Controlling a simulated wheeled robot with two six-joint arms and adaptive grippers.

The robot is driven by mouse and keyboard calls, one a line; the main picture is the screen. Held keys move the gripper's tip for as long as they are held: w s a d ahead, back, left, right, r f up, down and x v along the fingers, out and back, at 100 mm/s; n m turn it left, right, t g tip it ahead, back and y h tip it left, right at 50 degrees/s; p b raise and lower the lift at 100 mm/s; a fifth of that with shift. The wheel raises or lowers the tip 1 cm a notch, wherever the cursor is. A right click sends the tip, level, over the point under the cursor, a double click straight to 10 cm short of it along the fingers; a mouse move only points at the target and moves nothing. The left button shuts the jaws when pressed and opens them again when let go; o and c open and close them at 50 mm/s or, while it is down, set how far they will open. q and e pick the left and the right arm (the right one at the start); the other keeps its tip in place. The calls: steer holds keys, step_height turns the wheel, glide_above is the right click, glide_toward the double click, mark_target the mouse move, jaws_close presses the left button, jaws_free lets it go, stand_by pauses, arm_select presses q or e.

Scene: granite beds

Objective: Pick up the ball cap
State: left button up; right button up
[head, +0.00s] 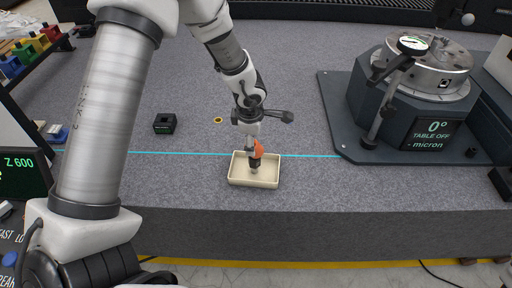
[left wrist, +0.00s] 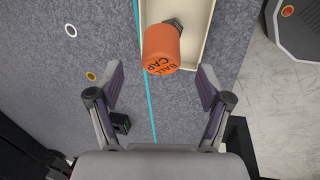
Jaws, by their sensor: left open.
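The ball cap (left wrist: 162,48) is an orange cylinder with "BALL CAP" in dark letters and a small dark part at its far end. It sits at the cream tray (left wrist: 205,15) in the left wrist view. In the head view the ball cap (head: 258,148) is partly hidden by my gripper, over the tray (head: 273,183). My left gripper (left wrist: 160,82) is open and empty, one finger to each side of the cap's line, with the cap just beyond the fingertips. In the head view my left gripper (head: 252,152) is low over the tray. My right gripper does not show.
A black box (head: 164,123) and a yellow ring (head: 218,120) lie on the grey granite left of the tray. A rotary table with a dial gauge (head: 412,45) stands at the right. The bed's front edge is close in front of the tray.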

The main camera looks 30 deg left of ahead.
mark_target(259, 150)
arm_select(q)
steer(key=b+x, duration=0.1)
steer(key=x, duration=0.3)
steer(key=shift+s+a+f+b, duration=0.15)
steer(key=shift+a+f+b, duration=0.05)
steer(key=shift+f+b, duration=0.2)
steer(key=shift+f, duration=0.25)
steer(key=shift+r, duration=0.1)
steer(key=c, duration=1)
